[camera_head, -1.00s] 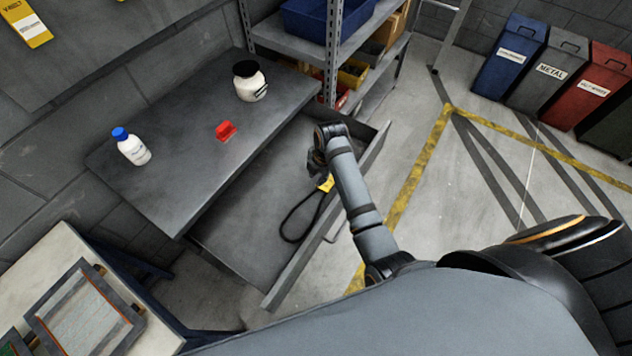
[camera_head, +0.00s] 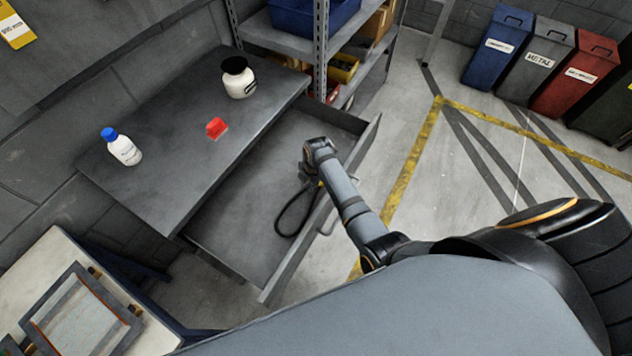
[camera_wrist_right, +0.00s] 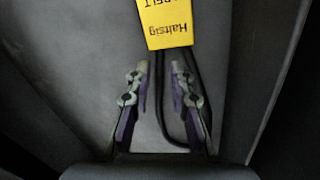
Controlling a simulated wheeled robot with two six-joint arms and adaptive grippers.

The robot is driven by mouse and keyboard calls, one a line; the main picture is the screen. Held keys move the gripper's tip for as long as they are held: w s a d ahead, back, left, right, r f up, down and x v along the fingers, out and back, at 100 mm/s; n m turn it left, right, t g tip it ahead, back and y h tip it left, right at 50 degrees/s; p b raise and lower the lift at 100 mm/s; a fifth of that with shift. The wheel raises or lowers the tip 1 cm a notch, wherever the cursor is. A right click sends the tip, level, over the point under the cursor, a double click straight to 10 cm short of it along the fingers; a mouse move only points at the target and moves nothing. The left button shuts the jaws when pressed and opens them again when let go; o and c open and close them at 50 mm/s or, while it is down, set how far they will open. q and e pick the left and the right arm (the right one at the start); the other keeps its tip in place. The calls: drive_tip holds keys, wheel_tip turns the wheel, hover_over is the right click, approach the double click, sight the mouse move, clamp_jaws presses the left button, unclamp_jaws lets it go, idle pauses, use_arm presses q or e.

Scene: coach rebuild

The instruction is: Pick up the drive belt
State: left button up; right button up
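The drive belt (camera_head: 281,226) is a black loop lying in the open grey drawer (camera_head: 236,232). Its yellow tag (camera_wrist_right: 166,22) shows at the top of the right wrist view, with dark belt strands (camera_wrist_right: 187,75) running down from it. In the head view the tag is mostly hidden by my right gripper (camera_head: 308,172), which is low over the drawer at the belt's far end. In the wrist view the right gripper (camera_wrist_right: 160,68) has its fingers apart. The strands pass near the right-hand finger; I cannot tell whether they touch it. My left gripper is not in view.
The drawer front (camera_head: 328,205) stands close beside my right arm. On the workbench (camera_head: 160,178) are a white bottle with a blue cap (camera_head: 124,150), a red object (camera_head: 216,128) and a black-lidded jar (camera_head: 239,80). A metal shelf (camera_head: 320,50) stands behind.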

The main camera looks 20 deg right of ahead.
drive_tip(key=shift+w+a+f, duration=0.1)
drive_tip(key=shift+w+f, duration=0.1)
drive_tip(key=shift+f, duration=0.6)
clamp_jaws()
